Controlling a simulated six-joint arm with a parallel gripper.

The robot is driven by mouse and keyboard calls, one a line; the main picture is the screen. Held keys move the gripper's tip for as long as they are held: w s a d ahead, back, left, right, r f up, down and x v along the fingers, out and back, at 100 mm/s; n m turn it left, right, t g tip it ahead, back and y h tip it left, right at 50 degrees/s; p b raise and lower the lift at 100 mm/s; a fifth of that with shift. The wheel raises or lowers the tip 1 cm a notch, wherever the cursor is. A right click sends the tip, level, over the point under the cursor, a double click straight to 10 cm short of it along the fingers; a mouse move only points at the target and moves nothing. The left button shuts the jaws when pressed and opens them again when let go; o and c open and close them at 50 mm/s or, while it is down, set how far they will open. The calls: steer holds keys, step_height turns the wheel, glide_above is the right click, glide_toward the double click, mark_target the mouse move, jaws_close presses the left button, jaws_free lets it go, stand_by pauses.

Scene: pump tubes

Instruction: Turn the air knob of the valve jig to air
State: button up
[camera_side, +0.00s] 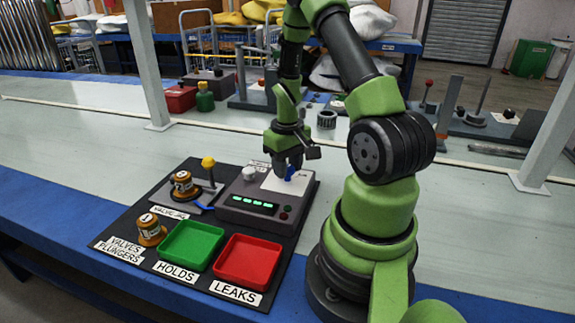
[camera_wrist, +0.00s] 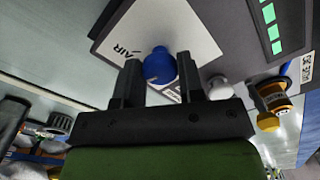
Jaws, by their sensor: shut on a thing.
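The blue air knob (camera_side: 290,174) stands on a white plate on top of the grey box. My gripper (camera_side: 286,163) reaches down over it. In the wrist view the blue knob (camera_wrist: 158,65) sits between the two dark fingers of my gripper (camera_wrist: 158,72), which is shut on it. The word AIR (camera_wrist: 125,50) is printed on the white plate to the left of the knob. Where the knob's pointer aims is hard to make out. The valve jig (camera_side: 185,203) is left of the box, holding a brown-and-black valve (camera_side: 184,185) beside a yellow-ended lever (camera_side: 208,162).
The grey box has a green display (camera_side: 253,204) and a white knob (camera_side: 249,174). A green tray (camera_side: 191,244) marked HOLDS and a red tray (camera_side: 247,261) marked LEAKS lie in front. Another valve (camera_side: 150,230) stands front left. The table behind the black board is mostly clear.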

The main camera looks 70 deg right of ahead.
steer(key=m, duration=0.6)
steer(key=shift+m, duration=0.4)
stand_by(0.3)
steer(key=o, duration=0.9)
steer(key=shift+r, duration=0.1)
step_height(320, 180, up, 10)
steer(key=shift+f, duration=0.1)
